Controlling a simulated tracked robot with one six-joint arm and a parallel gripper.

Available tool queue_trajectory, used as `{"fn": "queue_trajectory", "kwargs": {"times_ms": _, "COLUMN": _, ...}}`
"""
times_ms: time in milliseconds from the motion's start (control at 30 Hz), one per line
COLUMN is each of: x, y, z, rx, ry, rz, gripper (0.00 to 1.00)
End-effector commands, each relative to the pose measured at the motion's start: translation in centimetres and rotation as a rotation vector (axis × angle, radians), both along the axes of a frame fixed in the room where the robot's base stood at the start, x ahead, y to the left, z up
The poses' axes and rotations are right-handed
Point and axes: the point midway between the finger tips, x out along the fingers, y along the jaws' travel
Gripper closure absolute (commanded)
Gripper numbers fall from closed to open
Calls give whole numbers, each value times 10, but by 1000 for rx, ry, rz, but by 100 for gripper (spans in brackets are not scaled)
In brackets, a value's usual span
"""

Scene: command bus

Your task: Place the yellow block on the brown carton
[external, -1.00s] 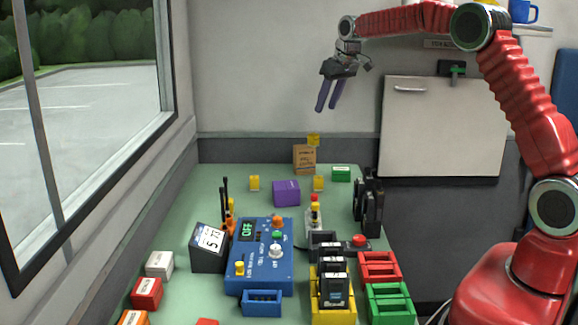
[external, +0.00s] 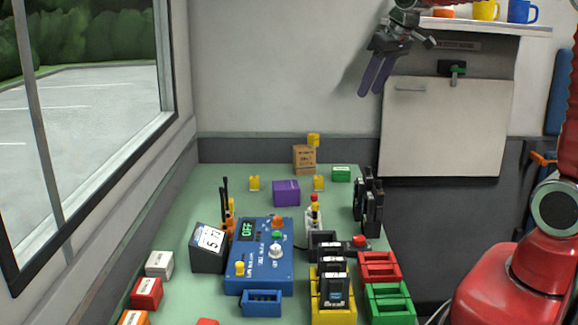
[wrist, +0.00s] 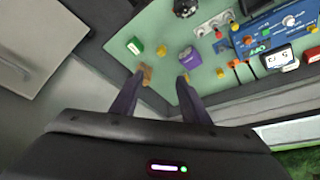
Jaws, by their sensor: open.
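The brown carton (external: 304,159) stands upright at the far end of the green table. The yellow block (external: 313,139) shows at the top right of the carton and appears to rest on it. My gripper (external: 369,92) is open and empty, with two purple fingers pointing down. It is high above the table, to the right of the carton in the external view. In the wrist view, the carton (wrist: 147,73) shows partly behind the left finger of my gripper (wrist: 160,79). I cannot make out the yellow block on it there.
A purple block (external: 286,193), two small yellow pieces (external: 254,183) (external: 319,183) and a green block (external: 341,174) lie near the carton. A blue control box (external: 262,257), black radios (external: 370,205) and coloured trays fill the nearer table. A shelf with mugs (external: 487,11) is at the upper right.

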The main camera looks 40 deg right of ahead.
Motion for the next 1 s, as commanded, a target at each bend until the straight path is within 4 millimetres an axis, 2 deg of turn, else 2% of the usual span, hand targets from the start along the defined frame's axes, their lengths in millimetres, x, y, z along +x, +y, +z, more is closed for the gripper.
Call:
{"fn": "queue_trajectory", "kwargs": {"times_ms": 33, "x": -15, "y": 4, "z": 2, "rx": -1, "ry": -6, "rz": 2, "gripper": 58}}
{"fn": "queue_trajectory", "kwargs": {"times_ms": 167, "x": -49, "y": 12, "z": 1, "rx": -1, "ry": -13, "rz": 2, "gripper": 58}}
{"fn": "queue_trajectory", "kwargs": {"times_ms": 433, "x": -120, "y": 26, "z": -11, "rx": 0, "ry": -27, "rz": 2, "gripper": 58}}
{"fn": "queue_trajectory", "kwargs": {"times_ms": 800, "x": -210, "y": 39, "z": -51, "rx": 3, "ry": -47, "rz": 4, "gripper": 58}}
{"fn": "queue_trajectory", "kwargs": {"times_ms": 1000, "x": -239, "y": 42, "z": -71, "rx": 4, "ry": -53, "rz": 3, "gripper": 58}}
